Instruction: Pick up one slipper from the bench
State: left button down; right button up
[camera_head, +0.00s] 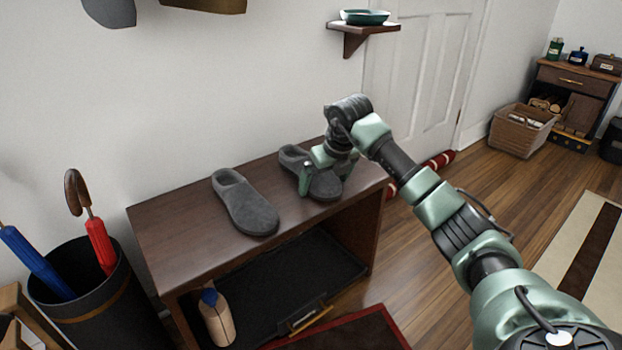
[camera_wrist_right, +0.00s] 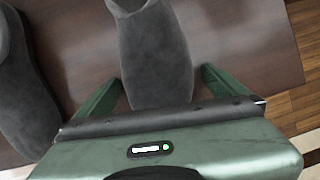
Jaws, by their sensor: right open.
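Two grey slippers lie side by side on the dark wooden bench (camera_head: 165,240). The left slipper (camera_head: 245,203) lies free; it also shows at the left edge of the right wrist view (camera_wrist_right: 22,95). The right slipper (camera_head: 326,186) is partly hidden by my right gripper (camera_head: 320,180). In the right wrist view this slipper (camera_wrist_right: 150,55) runs between the two green fingers, one on each side, with small gaps showing. My right gripper is open around it, over its toe part. My left gripper is out of view.
An umbrella bin (camera_head: 95,295) stands left of the bench. A wall shelf with a green bowl (camera_head: 365,17) hangs above and behind. Below the bench top is a compartment with a beige item (camera_head: 217,322). Floor (camera_head: 500,200) to the right is largely open.

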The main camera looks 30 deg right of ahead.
jog(key=shift+r, duration=0.1)
jog(key=c, duration=1.4)
